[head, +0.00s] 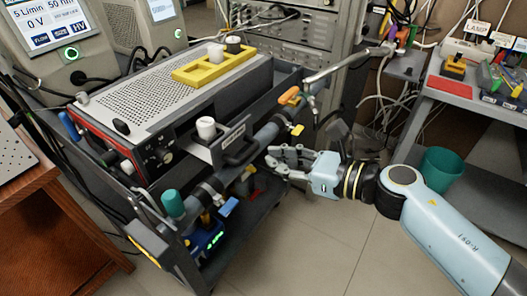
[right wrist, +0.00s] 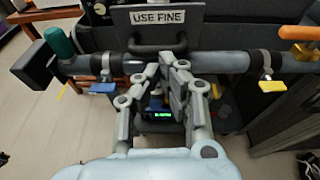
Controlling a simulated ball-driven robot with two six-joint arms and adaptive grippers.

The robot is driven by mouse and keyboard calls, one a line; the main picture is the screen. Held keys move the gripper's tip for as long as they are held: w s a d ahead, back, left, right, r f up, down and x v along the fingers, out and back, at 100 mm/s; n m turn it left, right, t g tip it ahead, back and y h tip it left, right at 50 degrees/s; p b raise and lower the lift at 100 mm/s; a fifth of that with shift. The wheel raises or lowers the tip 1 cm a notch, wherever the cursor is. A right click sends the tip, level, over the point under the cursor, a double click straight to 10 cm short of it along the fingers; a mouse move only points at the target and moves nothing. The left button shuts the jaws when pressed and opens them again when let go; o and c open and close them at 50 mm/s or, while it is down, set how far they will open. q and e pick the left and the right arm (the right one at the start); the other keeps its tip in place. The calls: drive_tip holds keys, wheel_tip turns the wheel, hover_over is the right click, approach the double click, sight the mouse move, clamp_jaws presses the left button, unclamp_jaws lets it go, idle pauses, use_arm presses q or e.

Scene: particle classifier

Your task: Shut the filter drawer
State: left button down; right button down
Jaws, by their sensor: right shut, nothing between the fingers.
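The filter drawer (head: 217,152) sticks out from the side of the cart's instrument box in the head view. A white-capped jar stands just behind its dark front panel. In the right wrist view, the drawer's front panel (right wrist: 188,37) bears a "USE FINE" label and a black bar handle (right wrist: 160,47). My right gripper (head: 271,159) is shut and empty, to the right of the drawer front and apart from it in the head view. In the right wrist view its fingertips (right wrist: 165,68) appear just below the handle; I cannot tell whether they touch. My left gripper is not in view.
A grey pipe (head: 265,133) with orange and yellow valve handles runs along the cart beside the drawer. It crosses behind my fingers in the right wrist view. A shelf with tools stands at the right, above a green bin (head: 441,168). The floor at lower centre is clear.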

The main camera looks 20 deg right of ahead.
sight(224, 136)
drive_tip(key=shift+x, duration=1.8)
drive_tip(key=x, duration=0.3)
drive_tip(key=r+b+x, duration=0.1)
drive_tip(key=x, duration=0.3)
drive_tip(key=r+b+x, duration=0.1)
drive_tip(key=x, duration=0.2)
drive_tip(key=shift+w+a, duration=0.2)
drive_tip(key=shift+w, duration=0.15)
drive_tip(key=shift+r, duration=0.1)
drive_tip(key=shift+d, duration=0.15)
